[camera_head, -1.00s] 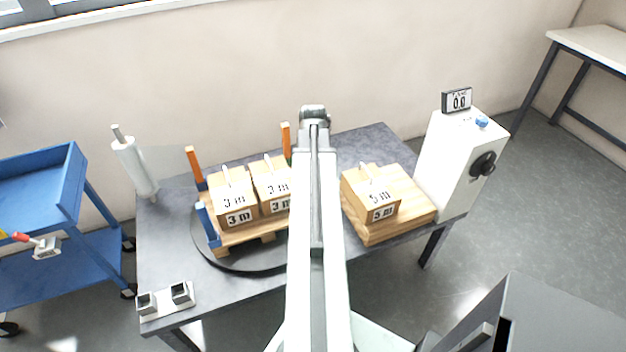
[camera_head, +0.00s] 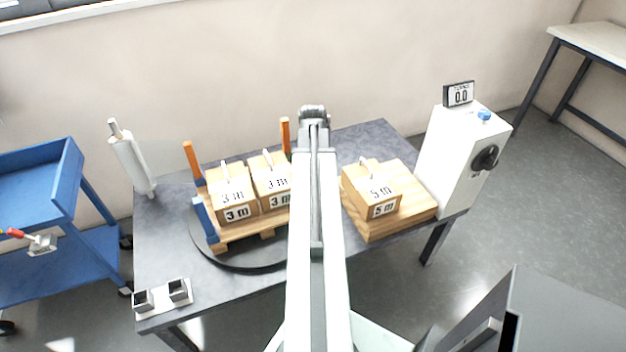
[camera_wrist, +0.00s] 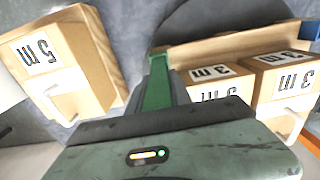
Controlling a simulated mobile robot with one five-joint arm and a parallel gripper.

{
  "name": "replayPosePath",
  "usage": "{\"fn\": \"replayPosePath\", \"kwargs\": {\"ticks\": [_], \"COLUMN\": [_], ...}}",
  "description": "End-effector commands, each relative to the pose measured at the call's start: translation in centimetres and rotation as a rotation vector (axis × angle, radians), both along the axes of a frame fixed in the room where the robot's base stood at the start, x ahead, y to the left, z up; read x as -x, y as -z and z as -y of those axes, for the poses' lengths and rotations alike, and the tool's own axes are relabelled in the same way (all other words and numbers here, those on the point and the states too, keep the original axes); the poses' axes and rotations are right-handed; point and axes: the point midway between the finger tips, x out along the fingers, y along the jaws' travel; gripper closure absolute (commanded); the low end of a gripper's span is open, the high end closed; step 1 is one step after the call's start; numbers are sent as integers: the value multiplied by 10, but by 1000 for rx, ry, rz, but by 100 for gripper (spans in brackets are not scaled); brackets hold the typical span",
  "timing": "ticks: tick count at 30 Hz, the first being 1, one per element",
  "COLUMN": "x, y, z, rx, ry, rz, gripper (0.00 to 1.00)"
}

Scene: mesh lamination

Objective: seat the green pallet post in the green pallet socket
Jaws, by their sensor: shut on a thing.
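The green pallet post (camera_wrist: 156,84) is a green bar in the wrist view. My gripper (camera_wrist: 164,92) is shut on it, with a dark finger beside it. The post's far end lies by the corner of the wooden pallet (camera_wrist: 225,45); I cannot tell whether it touches. In the head view the pallet (camera_head: 236,244) stands on a dark turntable, with orange posts (camera_head: 193,160) at the back corners and a blue post (camera_head: 206,222) at the front left. My arm hides the pallet's front right corner, my gripper and the post there. I cannot make out the green socket.
Two "3 m" boxes (camera_head: 231,195) sit on the pallet. A "5 m" box (camera_head: 371,190) on a wooden block (camera_head: 410,215) stands right of my arm, before a white control cabinet (camera_head: 455,160). A white roll (camera_head: 132,160) and a two-cup holder (camera_head: 163,298) are at the table's left.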

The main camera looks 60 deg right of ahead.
Motion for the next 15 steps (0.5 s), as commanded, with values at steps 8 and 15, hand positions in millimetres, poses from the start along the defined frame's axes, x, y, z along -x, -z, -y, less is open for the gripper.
{"fn": "replayPosePath", "kwargs": {"ticks": [8, 15], "x": [0, 0], "y": [8, 8], "z": [0, 0], "rx": [0, 0], "ry": [0, 0], "rz": [0, 0], "gripper": [100, 49]}}
